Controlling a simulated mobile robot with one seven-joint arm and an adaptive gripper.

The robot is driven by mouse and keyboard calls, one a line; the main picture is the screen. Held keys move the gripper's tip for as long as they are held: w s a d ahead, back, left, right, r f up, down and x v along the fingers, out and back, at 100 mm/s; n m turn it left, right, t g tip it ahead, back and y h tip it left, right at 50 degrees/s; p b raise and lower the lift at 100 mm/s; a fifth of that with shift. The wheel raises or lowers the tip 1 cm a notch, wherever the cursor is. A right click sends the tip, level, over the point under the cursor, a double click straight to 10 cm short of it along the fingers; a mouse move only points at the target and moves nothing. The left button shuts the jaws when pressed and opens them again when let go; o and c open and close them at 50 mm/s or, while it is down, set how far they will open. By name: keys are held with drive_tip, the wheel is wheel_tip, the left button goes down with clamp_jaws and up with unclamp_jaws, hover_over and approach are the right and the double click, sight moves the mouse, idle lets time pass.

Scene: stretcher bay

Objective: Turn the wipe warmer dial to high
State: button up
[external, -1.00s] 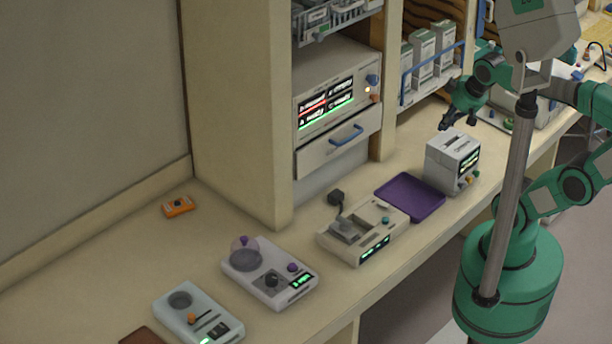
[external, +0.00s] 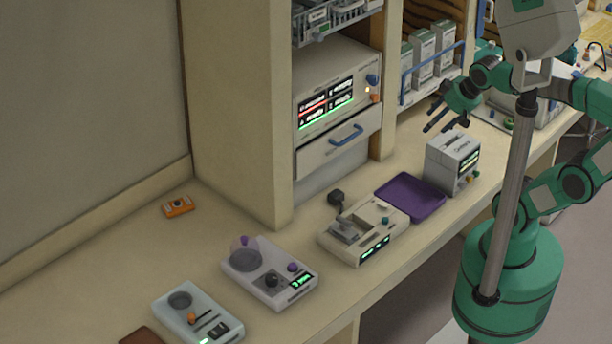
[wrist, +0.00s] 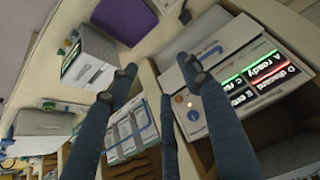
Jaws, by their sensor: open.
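No readable label in view tells me which device is the wipe warmer. A large white unit (external: 316,88) in the shelf bay has a lit display, a blue dial (external: 373,79) and an orange knob (external: 375,98) on its front. The unit also shows in the wrist view (wrist: 225,75). A small grey box device (external: 447,160) on the counter has orange and green knobs (external: 468,179). My gripper (external: 443,121) is open and empty, above and behind the grey box and right of the shelf unit. In the wrist view my gripper (wrist: 158,72) has its fingers spread, touching nothing.
A purple tray (external: 410,197), a cream device (external: 350,250), a white device (external: 252,283) and a pale device (external: 205,325) line the counter. A post (external: 385,130) stands between the shelf unit and a blue-railed rack of boxes (external: 432,75).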

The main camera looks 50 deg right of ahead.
sight(376, 82)
drive_tip(key=w+d+n+t+h+p, duration=0.1)
drive_tip(key=w+d+t+p, duration=0.1)
drive_tip(key=w+t, duration=0.3)
drive_tip(key=w+d+f+n+t+h+p, duration=0.1)
drive_tip(key=w+d+n+t+p, duration=0.1)
drive_tip(key=w+t, duration=0.4)
drive_tip(key=shift+w+f+n+p, duration=0.3)
drive_tip(key=shift+w+p, duration=0.6)
drive_tip(key=shift+w, duration=0.55)
drive_tip(key=shift+w, duration=0.15)
drive_tip(key=shift+w+d, duration=0.3)
drive_tip(key=shift+w, duration=1.95)
drive_tip(key=shift+w+d, duration=0.25)
drive_tip(key=shift+w, duration=2)
drive_tip(key=shift+w+d, duration=0.3)
drive_tip(key=shift+w, duration=1.95)
drive_tip(key=c, duration=1.1)
